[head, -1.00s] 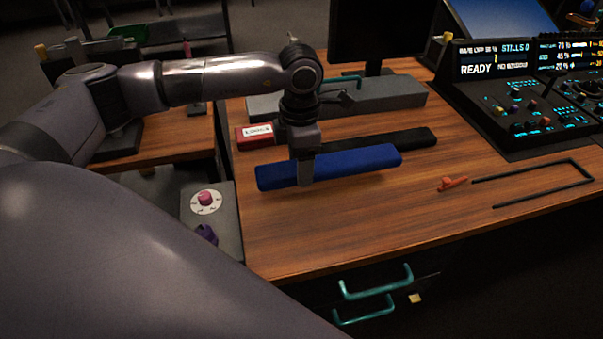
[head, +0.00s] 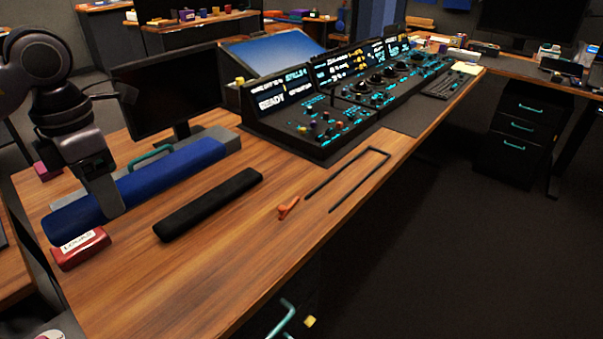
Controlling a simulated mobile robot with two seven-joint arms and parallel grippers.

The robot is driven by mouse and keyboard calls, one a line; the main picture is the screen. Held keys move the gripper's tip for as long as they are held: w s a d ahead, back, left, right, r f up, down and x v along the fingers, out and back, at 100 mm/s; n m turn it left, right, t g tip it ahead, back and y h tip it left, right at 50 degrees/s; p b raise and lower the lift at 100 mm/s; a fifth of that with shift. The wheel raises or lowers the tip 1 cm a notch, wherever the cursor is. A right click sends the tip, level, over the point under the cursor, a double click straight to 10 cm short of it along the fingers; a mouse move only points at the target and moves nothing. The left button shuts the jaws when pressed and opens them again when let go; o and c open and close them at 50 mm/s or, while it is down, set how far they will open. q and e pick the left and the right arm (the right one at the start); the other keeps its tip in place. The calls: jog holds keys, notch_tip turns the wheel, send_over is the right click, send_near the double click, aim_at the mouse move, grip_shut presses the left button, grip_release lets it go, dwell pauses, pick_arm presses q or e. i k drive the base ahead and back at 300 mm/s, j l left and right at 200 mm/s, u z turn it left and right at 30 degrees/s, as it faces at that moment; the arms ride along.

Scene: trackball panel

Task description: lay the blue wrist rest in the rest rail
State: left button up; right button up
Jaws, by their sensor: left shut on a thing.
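The blue wrist rest (head: 165,179) is a long padded bar at the left of the head view. My left gripper (head: 112,202) is shut on it near its left end, with a finger showing in front of its near face. The rest overlaps the grey box behind it in the picture and appears held above the desk; its exact height is hard to tell. A thin dark U-shaped rail (head: 386,155) lies on the desk to the right, its open end toward the left, and looks empty. An orange lever (head: 288,208) sits by that open end. My right gripper is out of view.
A black bar (head: 207,205) lies between the blue rest and the rail. A red labelled block (head: 80,248) is at the left. A grey box (head: 228,139) with a teal handle, a monitor (head: 165,88) and a control panel (head: 310,125) stand behind. The front desk area is bare.

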aim_at(352, 176)
jog(key=i+l+z, duration=0.3)
jog(key=l, duration=0.25)
jog(key=i+l+z, duration=0.35)
jog(key=i+l, duration=0.1)
jog(key=i, duration=0.05)
